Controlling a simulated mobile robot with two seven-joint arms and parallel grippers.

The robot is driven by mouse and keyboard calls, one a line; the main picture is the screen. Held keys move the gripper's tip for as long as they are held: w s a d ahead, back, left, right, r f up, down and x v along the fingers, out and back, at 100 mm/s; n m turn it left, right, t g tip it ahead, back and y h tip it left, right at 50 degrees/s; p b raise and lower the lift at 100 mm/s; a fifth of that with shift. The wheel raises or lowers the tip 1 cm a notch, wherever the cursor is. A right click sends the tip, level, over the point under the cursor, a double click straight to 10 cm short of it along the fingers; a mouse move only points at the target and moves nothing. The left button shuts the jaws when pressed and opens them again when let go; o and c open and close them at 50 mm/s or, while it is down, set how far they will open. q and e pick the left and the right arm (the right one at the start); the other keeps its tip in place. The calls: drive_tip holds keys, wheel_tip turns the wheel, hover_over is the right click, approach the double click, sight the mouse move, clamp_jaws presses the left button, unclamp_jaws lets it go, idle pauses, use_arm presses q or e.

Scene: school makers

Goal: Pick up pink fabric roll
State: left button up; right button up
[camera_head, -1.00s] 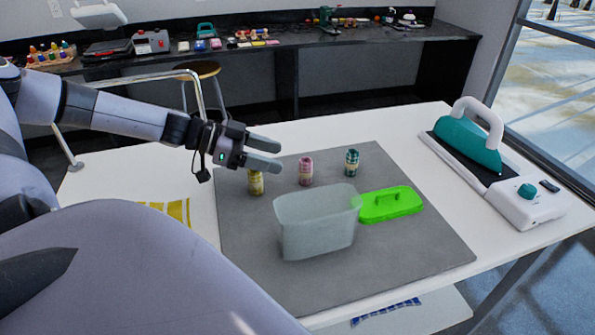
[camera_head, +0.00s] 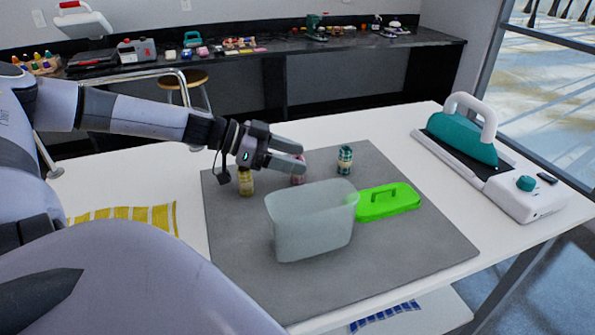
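The pink fabric roll (camera_head: 298,178) stands on the grey mat (camera_head: 400,250), between a yellow roll (camera_head: 246,182) and a green roll (camera_head: 345,160). My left gripper (camera_head: 299,157) comes in from the left, and its two fingers lie over the upper part of the pink roll and hide much of it. The fingers are apart, with a gap between the tips. I cannot tell whether they touch the roll. My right gripper is not in view.
A translucent bin (camera_head: 312,230) stands on the mat just in front of the rolls. A bright green lid (camera_head: 388,202) lies right of it. A white and teal heat press (camera_head: 480,150) stands at the table's right. Yellow-patterned fabric (camera_head: 130,215) lies at left.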

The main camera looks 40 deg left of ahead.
use_arm(q)
drive_tip(key=c, duration=1)
